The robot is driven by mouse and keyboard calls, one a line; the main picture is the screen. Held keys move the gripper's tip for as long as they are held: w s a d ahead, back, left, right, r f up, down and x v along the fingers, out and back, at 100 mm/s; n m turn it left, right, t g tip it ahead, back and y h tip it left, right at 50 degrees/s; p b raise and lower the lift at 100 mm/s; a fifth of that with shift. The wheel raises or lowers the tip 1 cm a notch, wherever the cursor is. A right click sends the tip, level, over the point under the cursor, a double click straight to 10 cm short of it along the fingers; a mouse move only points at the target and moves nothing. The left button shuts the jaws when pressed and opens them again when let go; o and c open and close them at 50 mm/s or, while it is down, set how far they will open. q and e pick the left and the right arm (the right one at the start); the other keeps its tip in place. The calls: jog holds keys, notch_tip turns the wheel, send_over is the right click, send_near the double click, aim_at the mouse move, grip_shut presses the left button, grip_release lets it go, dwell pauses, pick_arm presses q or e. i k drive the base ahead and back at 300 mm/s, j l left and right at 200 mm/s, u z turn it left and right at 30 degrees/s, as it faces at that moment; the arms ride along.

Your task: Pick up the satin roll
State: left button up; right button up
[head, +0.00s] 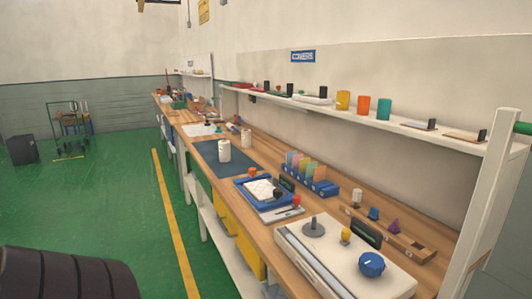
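No label marks the satin roll, and I cannot tell for sure which thing it is. A white upright roll (224,151) stands on the dark blue mat (210,160) on the long wooden bench (265,232). A second, smaller whitish roll or cylinder (246,138) stands just behind it to the right. Both look free, with nothing touching them from above. Neither of my grippers shows in the head view.
A blue tray (241,186) with a white quilted pad (259,190), colored files (304,167) and a white device with a blue knob (371,264) fill the near bench. A shelf (447,139) with colored cups runs above. Green floor left of the yellow line (176,230) is mostly open.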

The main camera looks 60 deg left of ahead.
aim_at(224, 145)
jog(key=u, duration=2.15)
jog(key=i+j+u, duration=0.35)
jog(key=i, duration=0.15)
jog(key=i+j+u, duration=0.1)
jog(key=i+u, duration=0.25)
jog(key=i, duration=0.15)
jog(key=i+u, duration=0.25)
jog(key=i, duration=1)
jog(key=i+j+z, duration=0.15)
jog(key=i+z, duration=0.2)
jog(key=i, duration=0.2)
jog(key=i+j+z, duration=0.35)
jog(key=i, duration=0.15)
jog(key=i+j+z, duration=0.2)
jog(key=z, duration=0.2)
jog(key=i+j+z, duration=0.3)
jog(key=z, duration=0.15)
jog(key=i, duration=0.1)
